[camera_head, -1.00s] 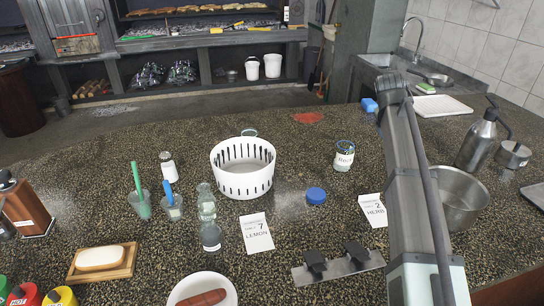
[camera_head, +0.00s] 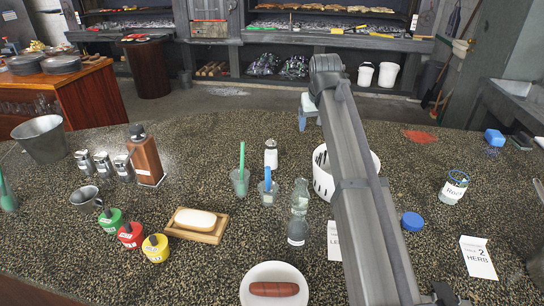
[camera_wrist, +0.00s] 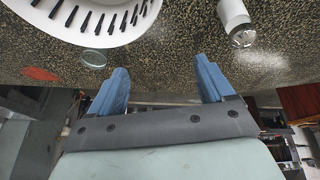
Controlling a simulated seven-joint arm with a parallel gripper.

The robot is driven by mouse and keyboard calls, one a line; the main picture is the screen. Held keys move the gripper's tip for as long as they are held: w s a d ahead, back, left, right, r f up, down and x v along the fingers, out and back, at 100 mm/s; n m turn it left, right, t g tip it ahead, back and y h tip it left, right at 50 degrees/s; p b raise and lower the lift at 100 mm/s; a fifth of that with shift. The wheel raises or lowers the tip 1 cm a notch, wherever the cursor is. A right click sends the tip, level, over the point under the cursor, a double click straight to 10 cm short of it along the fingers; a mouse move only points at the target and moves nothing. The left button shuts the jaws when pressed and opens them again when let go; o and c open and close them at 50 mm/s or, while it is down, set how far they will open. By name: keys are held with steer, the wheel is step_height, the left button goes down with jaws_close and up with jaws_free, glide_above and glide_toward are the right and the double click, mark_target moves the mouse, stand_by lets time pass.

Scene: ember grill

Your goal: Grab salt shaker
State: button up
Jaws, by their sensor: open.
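The salt shaker (camera_head: 271,158), white with a metal cap, stands upright on the speckled counter behind the cups with green and blue handles. In the wrist view the salt shaker (camera_wrist: 234,22) shows at the upper right, apart from my fingers. My gripper (camera_head: 303,122) is beyond the white basket, behind and right of the shaker, partly hidden by my arm. In the wrist view my gripper (camera_wrist: 161,72) has its two blue fingers spread, with nothing between them.
The white slotted basket (camera_head: 322,172) stands right of the shaker, partly behind my arm; its rim also shows in the wrist view (camera_wrist: 80,25).

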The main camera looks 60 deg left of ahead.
steer(key=n+g, duration=0.1)
glide_toward(272, 143)
steer(key=x, duration=0.7)
steer(key=shift+w+f, duration=0.15)
steer(key=shift+w, duration=0.15)
steer(key=shift+s+x, duration=0.2)
steer(key=shift+x, duration=1.15)
steer(key=shift+s+x, duration=0.15)
steer(key=shift+x, duration=1.2)
steer(key=shift+a, duration=0.15)
steer(key=c, duration=1.3)
